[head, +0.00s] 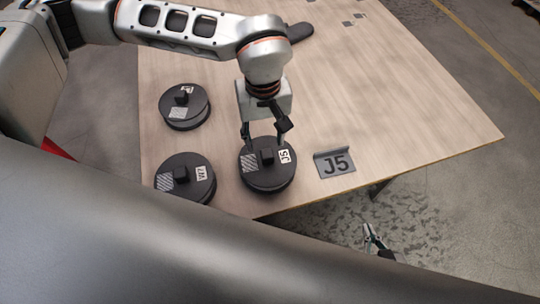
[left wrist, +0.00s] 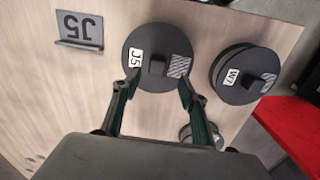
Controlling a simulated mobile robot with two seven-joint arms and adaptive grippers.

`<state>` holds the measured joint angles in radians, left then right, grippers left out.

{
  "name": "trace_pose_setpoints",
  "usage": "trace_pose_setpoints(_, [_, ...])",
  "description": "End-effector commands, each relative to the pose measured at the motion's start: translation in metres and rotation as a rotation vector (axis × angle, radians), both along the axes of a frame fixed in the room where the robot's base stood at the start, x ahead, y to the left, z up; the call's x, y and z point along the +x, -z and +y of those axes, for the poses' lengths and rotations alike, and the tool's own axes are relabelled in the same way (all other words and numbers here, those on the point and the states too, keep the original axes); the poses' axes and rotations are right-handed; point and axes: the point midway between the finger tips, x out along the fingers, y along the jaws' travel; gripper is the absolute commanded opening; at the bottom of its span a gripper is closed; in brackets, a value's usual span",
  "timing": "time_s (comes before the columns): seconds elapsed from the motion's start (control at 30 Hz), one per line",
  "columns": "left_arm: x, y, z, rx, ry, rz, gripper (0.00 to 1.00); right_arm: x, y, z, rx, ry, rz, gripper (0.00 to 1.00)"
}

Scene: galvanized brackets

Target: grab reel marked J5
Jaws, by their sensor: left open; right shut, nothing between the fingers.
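The reel marked J5 (head: 268,180) is a dark round reel with a square hub, a white label and a hatched patch. It lies flat near the table's front edge. It also shows in the left wrist view (left wrist: 150,39). My left gripper (head: 263,139) is open right above this reel, pointing down; its fingertips in the left wrist view (left wrist: 159,86) are spread on either side below the hub. I cannot tell whether they touch the reel. My right gripper (head: 371,234) is shut and empty, off the table's front edge.
A grey bracket sign marked J5 (head: 335,163) stands right of the reel. A reel marked W7 (head: 186,188) lies to its left, another reel (head: 185,115) behind that. A dark flat object (head: 297,33) lies at the back. The table's right side (head: 420,110) is clear.

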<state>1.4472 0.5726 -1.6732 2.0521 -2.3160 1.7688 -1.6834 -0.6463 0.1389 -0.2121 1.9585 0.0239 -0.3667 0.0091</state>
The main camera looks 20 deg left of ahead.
Motion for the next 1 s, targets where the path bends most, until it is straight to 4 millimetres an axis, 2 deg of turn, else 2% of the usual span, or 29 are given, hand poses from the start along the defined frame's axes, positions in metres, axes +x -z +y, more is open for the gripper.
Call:
trace_pose_setpoints(0.23, [0.0, 0.026, 0.0, 0.002, 0.0, 0.002, 0.43, -0.003, 0.003, 0.0, 0.0, -0.001, 0.008, 0.0])
trace_pose_setpoints(0.6, [0.004, 0.071, -0.005, 0.0, 0.0, 0.002, 0.43, -0.001, -0.003, 0.001, 0.001, -0.001, -0.002, 0.0])
trace_pose_setpoints(0.9, [0.005, 0.075, -0.005, 0.0, 0.0, 0.0, 0.43, 0.0, -0.004, 0.001, 0.001, 0.0, -0.004, 0.0])
trace_pose_setpoints(1.0, [0.005, 0.075, -0.005, 0.0, 0.0, 0.0, 0.17, 0.0, -0.004, 0.001, 0.001, 0.0, -0.004, 0.0])
